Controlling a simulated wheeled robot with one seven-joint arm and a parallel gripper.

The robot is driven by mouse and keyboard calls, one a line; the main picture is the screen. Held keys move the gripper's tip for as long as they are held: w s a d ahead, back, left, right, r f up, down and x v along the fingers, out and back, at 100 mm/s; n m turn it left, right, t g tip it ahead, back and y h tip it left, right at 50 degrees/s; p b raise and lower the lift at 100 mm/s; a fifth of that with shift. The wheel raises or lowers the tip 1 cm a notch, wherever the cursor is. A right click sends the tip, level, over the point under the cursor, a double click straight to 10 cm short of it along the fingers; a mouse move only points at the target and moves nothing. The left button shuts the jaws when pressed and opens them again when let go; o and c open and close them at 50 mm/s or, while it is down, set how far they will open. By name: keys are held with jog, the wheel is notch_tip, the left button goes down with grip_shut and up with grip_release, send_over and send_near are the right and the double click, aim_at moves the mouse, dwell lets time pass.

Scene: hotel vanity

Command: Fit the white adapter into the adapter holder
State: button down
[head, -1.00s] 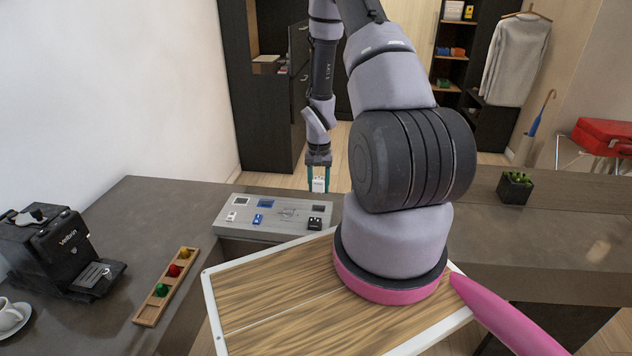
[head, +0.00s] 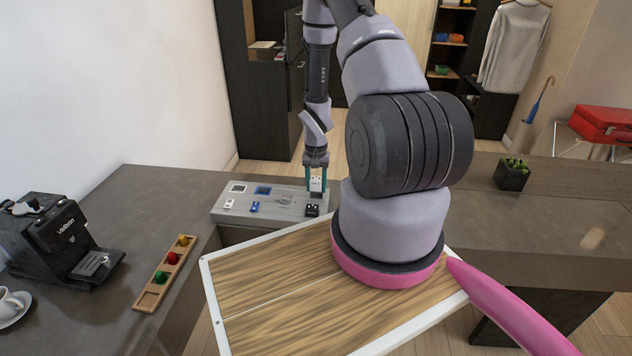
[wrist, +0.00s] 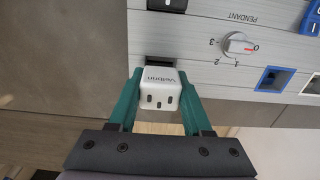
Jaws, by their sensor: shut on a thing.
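My gripper (head: 317,184) is shut on the white adapter (wrist: 160,88), which sits between the teal fingers with its slotted face toward the wrist camera. The adapter also shows in the head view (head: 316,185), over the right rear part of a grey panel (head: 275,213) with recesses, which looks like the adapter holder. In the wrist view a dark recess (wrist: 160,61) shows just beyond the adapter, which covers part of it. I cannot tell whether the adapter touches the panel or has entered the recess.
The panel carries a knob (wrist: 238,45), a blue-lined recess (wrist: 272,79), a black module (head: 312,210), a blue module (head: 254,207) and a white module (head: 229,204). A coffee machine (head: 50,240) and a wooden tray (head: 146,301) with coloured balls stand left. A plant (head: 512,174) stands right.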

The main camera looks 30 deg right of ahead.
aim_at(316, 190)
jog(key=shift+f, duration=0.9)
jog(key=shift+s+a+f, duration=0.1)
jog(key=shift+s+f, duration=0.15)
jog(key=shift+f, duration=0.5)
jog(key=shift+s+f, duration=0.1)
jog(key=shift+f, duration=0.1)
jog(key=shift+a, duration=0.25)
jog(key=shift+c, duration=1.3)
grip_release()
jog(key=shift+w+d+r, duration=0.2)
jog(key=shift+d+r, duration=0.1)
jog(key=shift+r, duration=0.05)
notch_tip(316, 190, up, 11)
jog(key=shift+w+f, duration=0.1)
jog(key=shift+r, duration=0.65)
